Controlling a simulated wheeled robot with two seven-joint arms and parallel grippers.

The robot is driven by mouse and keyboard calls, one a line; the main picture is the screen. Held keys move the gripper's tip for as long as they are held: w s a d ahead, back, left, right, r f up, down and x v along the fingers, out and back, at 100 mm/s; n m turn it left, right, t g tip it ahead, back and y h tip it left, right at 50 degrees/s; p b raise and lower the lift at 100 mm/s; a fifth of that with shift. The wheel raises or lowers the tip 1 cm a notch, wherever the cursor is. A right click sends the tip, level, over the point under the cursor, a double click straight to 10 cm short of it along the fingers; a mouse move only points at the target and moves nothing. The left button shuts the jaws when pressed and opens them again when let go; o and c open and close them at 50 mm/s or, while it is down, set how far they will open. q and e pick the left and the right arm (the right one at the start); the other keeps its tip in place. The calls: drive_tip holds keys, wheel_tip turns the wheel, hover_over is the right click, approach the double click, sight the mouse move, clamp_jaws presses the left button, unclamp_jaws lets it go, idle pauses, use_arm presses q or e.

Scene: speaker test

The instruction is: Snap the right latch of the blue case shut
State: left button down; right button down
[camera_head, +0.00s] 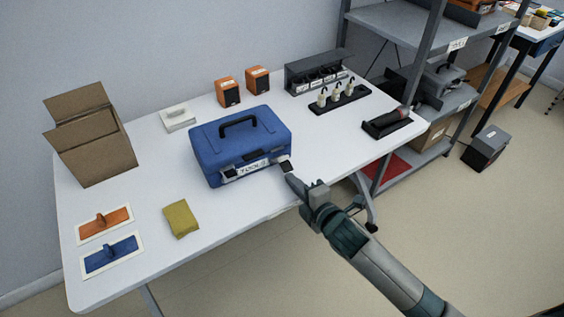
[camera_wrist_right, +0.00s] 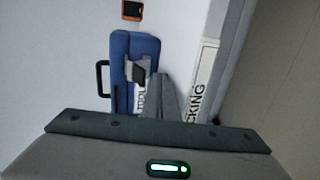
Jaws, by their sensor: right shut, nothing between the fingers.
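The blue case (camera_head: 240,145) stands on the white table with its lid down and its black handle (camera_head: 238,125) on top. Its front carries a white label between two grey latches. The right latch (camera_head: 285,164) appears to stick out from the front; its exact angle is too small to tell. My right gripper (camera_head: 290,181) is shut and empty, its tips just in front of and below that latch; I cannot tell if they touch. In the right wrist view the gripper (camera_wrist_right: 160,88) is beside the latch (camera_wrist_right: 137,72) and the case (camera_wrist_right: 120,52). My left gripper is not in view.
The table (camera_head: 230,220) also holds a cardboard box (camera_head: 95,150), two orange speakers (camera_head: 243,87), a yellow cloth (camera_head: 181,219), two trowel-like tools on the left, and black racks at the back right. A grey shelf unit (camera_head: 425,50) stands right of the table.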

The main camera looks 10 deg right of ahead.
sight(288, 171)
drive_tip(key=shift+w+a+r+p, duration=0.15)
drive_tip(key=shift+w+r+p, duration=0.1)
drive_tip(key=shift+w, duration=0.25)
drive_tip(key=shift+w+a+r+p, duration=0.2)
drive_tip(key=shift+w+p, duration=0.05)
drive_tip(key=shift+w, duration=0.25)
drive_tip(key=shift+w+a+r+p, duration=0.15)
drive_tip(key=shift+w+r+p, duration=0.1)
drive_tip(key=shift+w, duration=0.25)
idle(0.5)
drive_tip(key=shift+f, duration=0.1)
idle(0.4)
drive_tip(key=shift+s+d+p, duration=0.2)
drive_tip(key=shift+s+p, duration=0.15)
drive_tip(key=shift+s, duration=0.25)
drive_tip(key=shift+s+d+p, duration=0.2)
drive_tip(key=shift+s+p, duration=0.1)
drive_tip(key=shift+s, duration=0.3)
drive_tip(key=s, duration=0.2)
drive_tip(key=s+d+p, duration=0.1)
drive_tip(key=s, duration=0.1)
drive_tip(key=shift+s+d+p, duration=0.15)
drive_tip(key=shift+p, duration=0.15)
